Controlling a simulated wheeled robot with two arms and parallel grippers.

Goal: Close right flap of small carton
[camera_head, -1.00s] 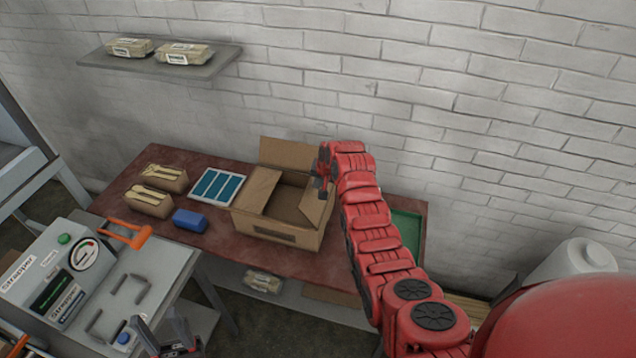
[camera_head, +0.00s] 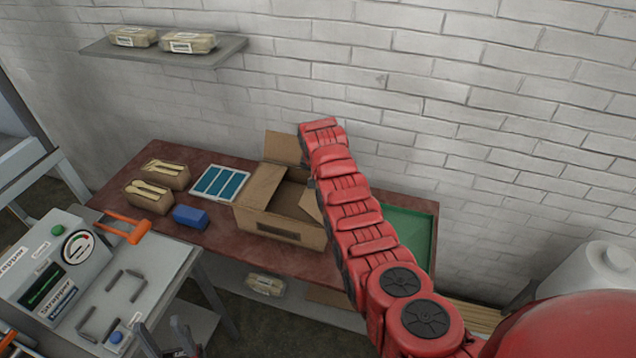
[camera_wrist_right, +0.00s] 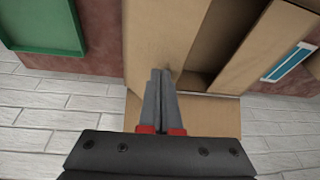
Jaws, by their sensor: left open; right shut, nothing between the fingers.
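The small open cardboard carton (camera_head: 283,226) stands on the table in the head view. Its back flap (camera_head: 284,148) stands up and its left flap (camera_head: 262,186) slants over the opening. The right flap (camera_head: 309,204) is partly hidden by my right arm. In the right wrist view the right flap (camera_wrist_right: 160,35) leans inward, with a dark gap between it and the left flap (camera_wrist_right: 240,45). My right gripper (camera_wrist_right: 161,75) is shut and empty, its tips over or against the right flap; contact is unclear. My left gripper (camera_head: 170,338) is open at the bottom edge, away from the carton.
A green tray (camera_head: 408,232) lies right of the carton. A blue block (camera_head: 190,217), a blue-striped panel (camera_head: 220,184) and boxes of wooden spoons (camera_head: 150,196) are left of it. The brick wall (camera_head: 420,100) stands close behind. A strapping machine (camera_head: 50,275) is at lower left.

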